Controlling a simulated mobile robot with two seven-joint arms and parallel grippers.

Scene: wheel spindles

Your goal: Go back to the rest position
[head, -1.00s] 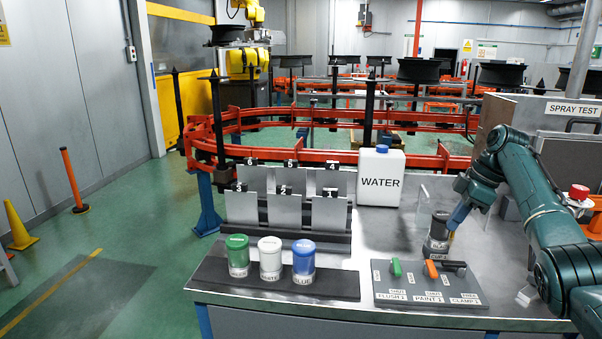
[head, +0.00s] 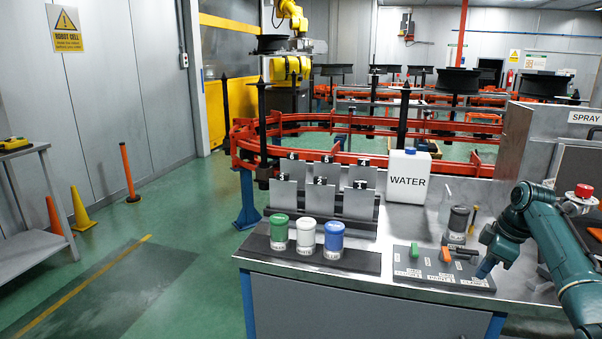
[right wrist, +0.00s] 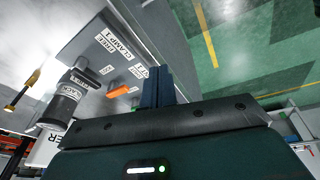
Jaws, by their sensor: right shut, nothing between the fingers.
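My right gripper (head: 485,271) is shut and empty, with its blue fingers over the right front corner of the lever panel (head: 408,268). The panel carries a green lever (head: 415,252), an orange lever (head: 446,255) and a black lever (head: 464,251). My left gripper is not in view.
Green, white and blue paint pots (head: 306,236) stand on a dark mat at the bench's left. Numbered plates (head: 320,195) and a white water jug (head: 408,177) are behind. A spray test booth (head: 525,135) is at the right.

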